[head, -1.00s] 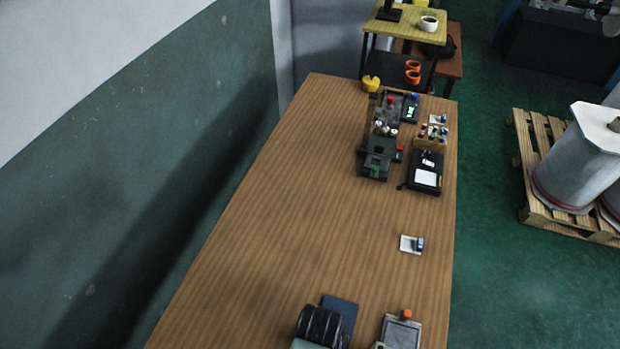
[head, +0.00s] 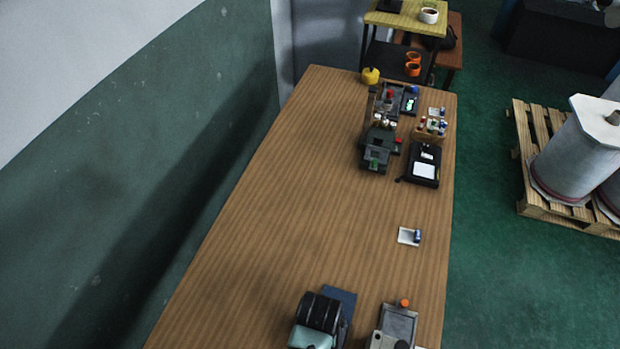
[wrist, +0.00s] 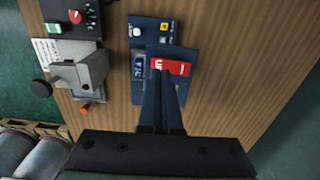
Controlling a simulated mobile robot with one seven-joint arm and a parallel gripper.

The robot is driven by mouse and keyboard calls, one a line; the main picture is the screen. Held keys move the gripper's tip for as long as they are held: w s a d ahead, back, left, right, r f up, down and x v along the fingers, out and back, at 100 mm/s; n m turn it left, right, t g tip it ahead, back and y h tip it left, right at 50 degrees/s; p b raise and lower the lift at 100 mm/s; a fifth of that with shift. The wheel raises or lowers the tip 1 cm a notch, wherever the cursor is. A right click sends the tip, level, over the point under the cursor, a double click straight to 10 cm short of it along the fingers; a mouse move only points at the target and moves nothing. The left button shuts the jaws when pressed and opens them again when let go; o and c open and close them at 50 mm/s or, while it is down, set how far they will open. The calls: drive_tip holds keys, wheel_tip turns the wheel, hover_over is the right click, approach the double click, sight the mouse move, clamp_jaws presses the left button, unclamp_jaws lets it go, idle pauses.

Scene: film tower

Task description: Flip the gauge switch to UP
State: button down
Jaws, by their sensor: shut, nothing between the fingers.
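A dark blue gauge panel (wrist: 143,89) lies on the wooden bench in the wrist view. It carries a small display window, a white knob and a yellow-marked button. A red switch (wrist: 178,67) with white lettering sits on a raised dark blue block at its right. My gripper (wrist: 164,77) is shut and empty, its fingertips over the red switch and hiding part of it. I cannot tell whether they touch it, nor which way the switch is set. In the head view the panel's blue edge (head: 345,298) shows beside my dark wrist part, which hides the switch.
A grey device with an orange knob (head: 404,302) stands beside the panel, also in the wrist view (wrist: 80,70). A white pad (head: 405,237) lies farther up the bench. Dark equipment (head: 377,152) stands at the far end.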

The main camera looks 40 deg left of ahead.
drive_tip(key=shift+r+p, duration=2.1)
drive_tip(key=shift+r, duration=0.15)
